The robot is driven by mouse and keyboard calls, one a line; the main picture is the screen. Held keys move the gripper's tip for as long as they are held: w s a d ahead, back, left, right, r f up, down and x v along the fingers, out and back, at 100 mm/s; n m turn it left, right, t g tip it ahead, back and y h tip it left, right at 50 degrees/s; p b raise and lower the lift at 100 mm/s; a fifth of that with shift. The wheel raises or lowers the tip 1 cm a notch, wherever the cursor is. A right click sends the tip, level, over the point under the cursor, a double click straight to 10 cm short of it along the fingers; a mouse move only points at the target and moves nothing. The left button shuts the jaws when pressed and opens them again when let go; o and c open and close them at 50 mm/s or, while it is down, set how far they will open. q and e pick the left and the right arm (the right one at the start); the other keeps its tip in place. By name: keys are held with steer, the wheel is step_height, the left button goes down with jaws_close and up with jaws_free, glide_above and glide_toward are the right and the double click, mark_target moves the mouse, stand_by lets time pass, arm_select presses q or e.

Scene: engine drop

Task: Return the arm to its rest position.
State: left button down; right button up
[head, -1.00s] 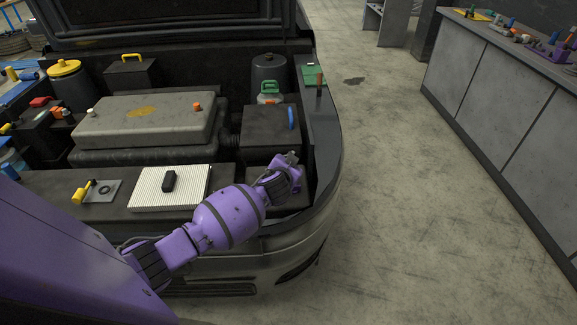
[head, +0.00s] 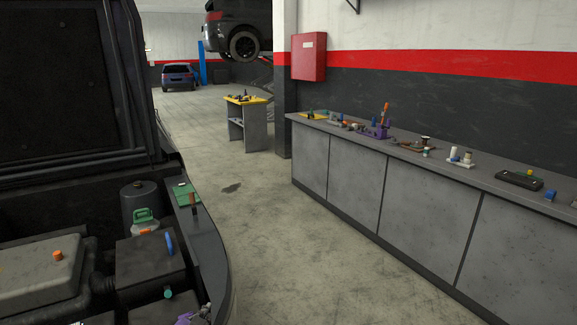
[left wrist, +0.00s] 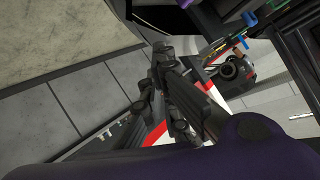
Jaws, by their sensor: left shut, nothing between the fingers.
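My left gripper (head: 203,313) shows only as a small purple and grey piece at the bottom edge of the head view, by the front right corner of the engine bay. The rest of my left arm is below the frame. In the left wrist view its dark fingers (left wrist: 154,80) are shut with nothing between them. A purple link of my arm fills the bottom of that view. My right gripper is in neither view.
The engine bay holds a grey engine cover (head: 40,265), a black box with a blue handle (head: 145,262) and a dark canister (head: 140,203). A grey workbench (head: 350,175) with tools runs along the right wall. The floor (head: 270,240) between them is clear.

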arm_select(q)
steer(key=s+d+f+n+g, duration=0.1)
steer(key=s+f, duration=0.4)
steer(key=s, duration=0.8)
steer(key=s+d+f+n+g, duration=0.1)
steer(key=s+f, duration=0.4)
steer(key=s, duration=0.9)
steer(key=s+d+f+n+g, duration=0.2)
steer(key=s+f, duration=0.3)
steer(key=s, duration=0.9)
steer(key=shift+s+d+n, duration=0.15)
steer(key=shift+n, duration=0.25)
